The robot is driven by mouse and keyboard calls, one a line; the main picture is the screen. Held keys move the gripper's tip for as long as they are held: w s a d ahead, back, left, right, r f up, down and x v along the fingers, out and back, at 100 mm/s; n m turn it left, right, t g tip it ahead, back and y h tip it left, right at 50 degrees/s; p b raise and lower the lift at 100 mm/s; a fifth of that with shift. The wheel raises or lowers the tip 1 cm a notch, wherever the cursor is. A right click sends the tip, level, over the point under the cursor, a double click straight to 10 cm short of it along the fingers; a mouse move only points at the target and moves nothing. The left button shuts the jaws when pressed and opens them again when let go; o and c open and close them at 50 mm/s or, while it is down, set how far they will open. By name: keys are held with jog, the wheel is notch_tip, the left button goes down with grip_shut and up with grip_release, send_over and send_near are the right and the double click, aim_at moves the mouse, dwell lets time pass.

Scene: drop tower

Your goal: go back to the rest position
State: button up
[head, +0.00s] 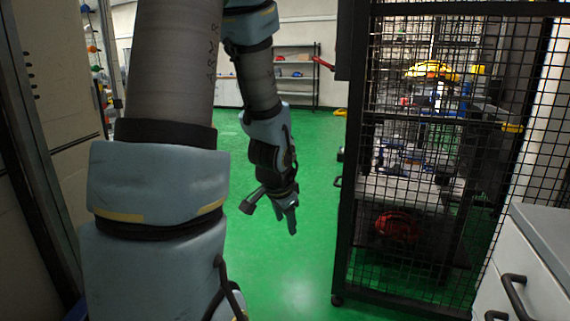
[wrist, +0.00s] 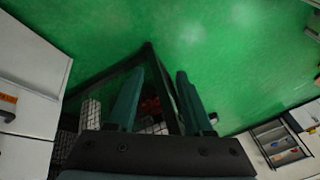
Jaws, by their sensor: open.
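My gripper (head: 286,216) hangs at the end of my arm in the head view, pointing down over the green floor, left of the mesh cage. In the wrist view my gripper (wrist: 160,76) shows two dark green fingers spread apart with nothing between their tips. It touches nothing that I can see.
A black mesh cage (head: 352,235) with equipment inside stands to the right. A white cabinet (head: 545,240) with dark handles is at the lower right. A shelf rack (head: 297,47) stands at the back. The green floor (head: 285,285) between is clear.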

jog(key=s+a+r+n+g+y+p, duration=0.1)
jog(key=s+a+r+n+g+p, duration=0.2)
jog(key=s+a+n, duration=0.55)
notch_tip(320, 180, up, 23)
jog(key=d+n+p, duration=0.1)
jog(key=p, duration=1.9)
jog(key=shift+s+d, duration=0.35)
jog(key=shift+s, duration=0.1)
jog(key=shift+f, duration=0.15)
